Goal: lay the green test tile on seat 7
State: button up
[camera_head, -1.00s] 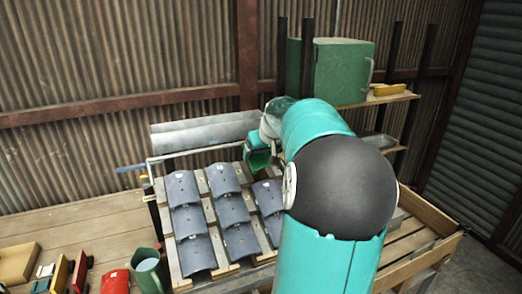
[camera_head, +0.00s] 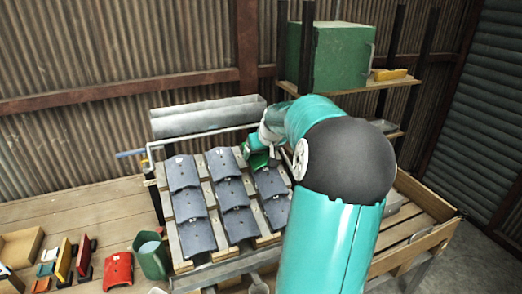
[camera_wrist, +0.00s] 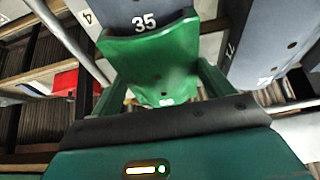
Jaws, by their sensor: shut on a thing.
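The green test tile (camera_wrist: 150,62) is curved and sits between my gripper's fingers in the wrist view. In the head view the tile (camera_head: 257,161) is at the top of the right column of a sloped rack (camera_head: 204,172), above the grey tiles there. My gripper (camera_head: 264,146) is shut on it. In the wrist view a grey tile marked 35 (camera_wrist: 146,20) lies just beyond the green tile's edge; I cannot tell whether they touch. A "4" shows on a rack strip (camera_wrist: 87,17). The number 7 is not clearly readable, and the tile's underside is hidden.
Grey tiles fill the left column (camera_head: 187,204) and middle column (camera_head: 233,193). A grey gutter (camera_head: 208,117) runs behind the rack. A green box (camera_head: 338,56) is on the back shelf.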

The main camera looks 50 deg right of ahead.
jog(key=o, duration=1.1)
jog(key=v, duration=1.3)
jog(key=shift+s+a+r, duration=0.1)
jog(key=shift+s+r, duration=0.1)
jog(key=shift+r, duration=0.1)
jog(key=w+a+f+n+y, duration=0.1)
jog(key=w+a+n, duration=0.15)
jog(key=a, duration=0.95)
jog(key=w+a+f+n, duration=0.1)
jog(key=w+a+f, duration=0.15)
jog(key=a, duration=0.95)
jog(key=s+a+f+n+y, duration=0.1)
jog(key=s+a, duration=0.3)
jog(key=a, duration=0.2)
jog(key=s+a+f, duration=0.2)
jog(key=s+a, duration=0.1)
jog(key=a, duration=0.4)
jog(key=s+a+f+n+y, duration=0.1)
jog(key=s+a+f, duration=0.1)
jog(key=s+a, duration=0.2)
jog(key=shift+s+a+n+y, duration=0.15)
jog(key=shift+s+a+n, duration=0.05)
jog(key=shift+a, duration=0.6)
jog(key=shift+s+a+n+y, duration=0.15)
jog(key=shift+a, duration=0.65)
